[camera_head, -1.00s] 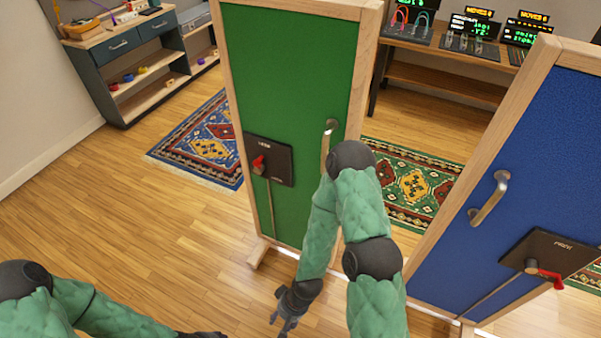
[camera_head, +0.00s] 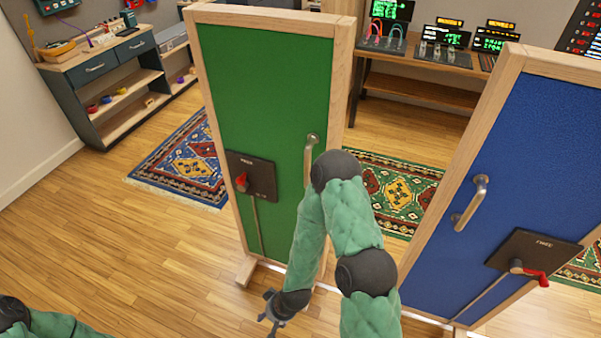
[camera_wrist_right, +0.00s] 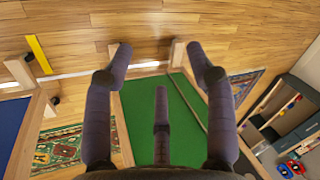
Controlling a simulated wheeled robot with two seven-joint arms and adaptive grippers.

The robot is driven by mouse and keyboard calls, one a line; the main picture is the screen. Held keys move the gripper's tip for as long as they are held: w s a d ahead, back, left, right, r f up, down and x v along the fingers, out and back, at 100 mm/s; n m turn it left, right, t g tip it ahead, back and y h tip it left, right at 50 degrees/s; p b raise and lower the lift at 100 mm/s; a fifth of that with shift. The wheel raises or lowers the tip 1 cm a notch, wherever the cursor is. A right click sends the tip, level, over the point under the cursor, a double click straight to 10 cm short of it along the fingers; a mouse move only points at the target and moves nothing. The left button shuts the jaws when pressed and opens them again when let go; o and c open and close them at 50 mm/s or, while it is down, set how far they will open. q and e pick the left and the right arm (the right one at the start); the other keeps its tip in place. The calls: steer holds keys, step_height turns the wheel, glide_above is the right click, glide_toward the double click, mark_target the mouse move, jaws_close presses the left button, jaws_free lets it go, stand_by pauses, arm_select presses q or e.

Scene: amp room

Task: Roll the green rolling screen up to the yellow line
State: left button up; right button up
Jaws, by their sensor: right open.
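The green rolling screen (camera_head: 265,95) stands upright in a wooden frame at the middle of the head view. It has a metal handle (camera_head: 309,158) on its right side and a dark plate with a red lever (camera_head: 241,182) at its lower left. My right gripper (camera_head: 270,318) is low in front of the screen's base, apart from the handle. In the wrist view its fingers (camera_wrist_right: 165,75) are spread and empty, with the green panel (camera_wrist_right: 180,118) behind them. The yellow line (camera_wrist_right: 38,53) shows on the floor at upper left there. My left gripper is outside the views.
A blue screen (camera_head: 520,150) with its own handle and red lever stands close at the right. Behind are a blue rug (camera_head: 185,160), a green rug (camera_head: 395,190), a shelf unit (camera_head: 110,80) and a bench with displays (camera_head: 430,90).

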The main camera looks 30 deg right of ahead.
steer(key=w+d+r+m+t+h, duration=0.1)
steer(key=w+d+r+t+h, duration=0.2)
steer(key=w+d+r+t, duration=0.45)
steer(key=w+d+r+m+t+h+p, duration=0.15)
steer(key=d+r+h, duration=0.25)
steer(key=r, duration=0.5)
steer(key=w+d+r+m+t+h, duration=0.1)
steer(key=w+d+r+h, duration=0.3)
steer(key=r, duration=0.4)
steer(key=w+d+r+m+t+h, duration=0.15)
steer(key=d+r+h, duration=0.3)
steer(key=r, duration=0.45)
steer(key=shift+g+y, duration=0.25)
steer(key=shift+y, duration=0.1)
steer(key=x, duration=0.3)
steer(key=b+x, duration=0.1)
steer(key=x, duration=0.7)
steer(key=shift+f, duration=0.25)
steer(key=shift+b, duration=0.3)
jaws_close()
